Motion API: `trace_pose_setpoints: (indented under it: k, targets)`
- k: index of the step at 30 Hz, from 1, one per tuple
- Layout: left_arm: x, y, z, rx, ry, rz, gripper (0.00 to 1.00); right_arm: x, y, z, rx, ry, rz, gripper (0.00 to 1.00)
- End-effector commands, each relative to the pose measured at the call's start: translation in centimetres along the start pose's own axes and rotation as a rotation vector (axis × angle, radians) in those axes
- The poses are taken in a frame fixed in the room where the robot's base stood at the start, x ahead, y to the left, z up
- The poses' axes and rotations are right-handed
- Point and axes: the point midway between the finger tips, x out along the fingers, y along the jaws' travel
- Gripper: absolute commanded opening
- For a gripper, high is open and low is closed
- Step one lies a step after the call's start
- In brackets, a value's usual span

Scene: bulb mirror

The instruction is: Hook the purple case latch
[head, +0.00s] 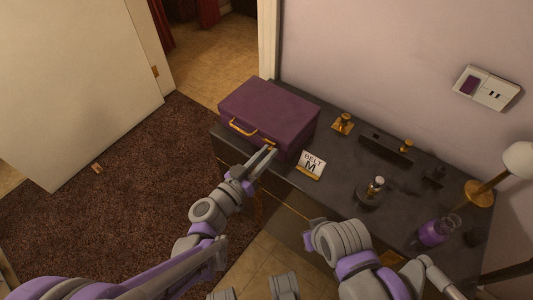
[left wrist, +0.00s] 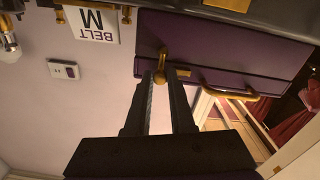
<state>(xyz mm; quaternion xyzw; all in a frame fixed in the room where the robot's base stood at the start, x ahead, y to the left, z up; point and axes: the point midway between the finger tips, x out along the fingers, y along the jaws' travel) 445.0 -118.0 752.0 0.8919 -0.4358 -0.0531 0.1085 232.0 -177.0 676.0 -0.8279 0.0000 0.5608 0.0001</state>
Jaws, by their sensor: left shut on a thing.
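The purple case (head: 268,108) lies closed on the dark cabinet top, with a brass handle (head: 242,128) on its front. A brass latch (left wrist: 161,60) is on the case front beside the handle, near a small brass plate (left wrist: 183,73). My left gripper (head: 268,156) reaches up to the case front. In the left wrist view its fingers (left wrist: 160,80) are shut on the latch's rounded brass end. Whether the latch is hooked is too small to tell. My right arm shows at the lower right, but its gripper cannot be made out.
A "BELT M" card (head: 311,164) stands right of the case. The cabinet top (head: 338,178) also bears brass-topped pieces (head: 343,122), a purple flask (head: 434,232) and a lamp (head: 480,192). Brown carpet (head: 110,190) lies left of the cabinet.

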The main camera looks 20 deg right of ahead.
Motion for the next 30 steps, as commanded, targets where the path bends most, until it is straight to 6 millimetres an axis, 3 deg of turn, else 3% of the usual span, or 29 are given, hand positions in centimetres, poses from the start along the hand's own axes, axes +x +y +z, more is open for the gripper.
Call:
trace_pose_setpoints:
  k: [2,3,7,19,30]
  targets:
    - [0.0,0.0,0.0,0.000,0.000,-0.001,0.00,0.0,0.0,0.0,0.000,0.000,0.000,0.00]
    - [0.0,0.0,0.0,0.001,0.000,-0.001,0.29,0.0,0.0,0.0,0.000,0.000,0.000,0.00]
    - [0.0,0.0,0.0,0.001,0.000,-0.001,0.52,0.0,0.0,0.0,0.000,0.000,0.000,0.00]
    - [-0.8,-0.1,-0.1,0.002,0.000,-0.003,0.52,-0.1,0.0,0.0,0.000,0.000,0.000,0.00]
    - [-7.8,-0.1,-0.1,0.002,0.001,-0.004,0.52,-0.9,0.0,-0.2,0.000,0.003,0.000,0.00]
